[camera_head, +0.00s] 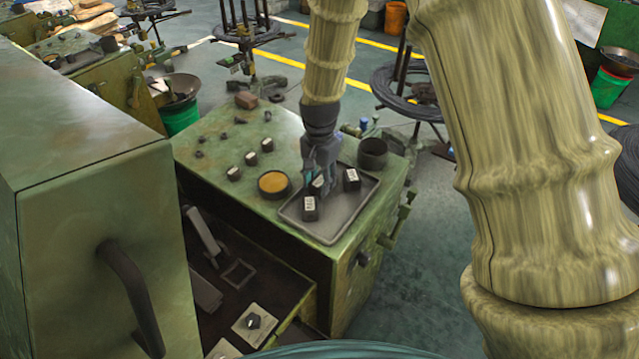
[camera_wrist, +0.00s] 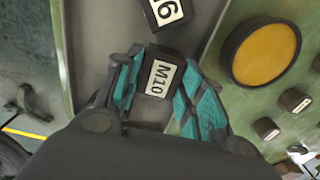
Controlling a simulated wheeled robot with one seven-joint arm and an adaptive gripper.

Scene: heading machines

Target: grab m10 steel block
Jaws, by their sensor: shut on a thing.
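The M10 steel block (camera_wrist: 160,80), dark with a white label reading M10, sits between the teal pads of my gripper (camera_wrist: 158,98) in the wrist view. Both fingers close on its sides. In the head view my gripper (camera_head: 318,180) points down over a grey metal tray (camera_head: 338,224), and the M10 block is mostly hidden by the fingers. I cannot tell whether the block touches the tray. A second labelled block (camera_head: 310,208) stands in the tray just in front; its label ends in 6 in the wrist view (camera_wrist: 166,10).
A third labelled block (camera_head: 351,179) is at the tray's right. An open drawer is below.

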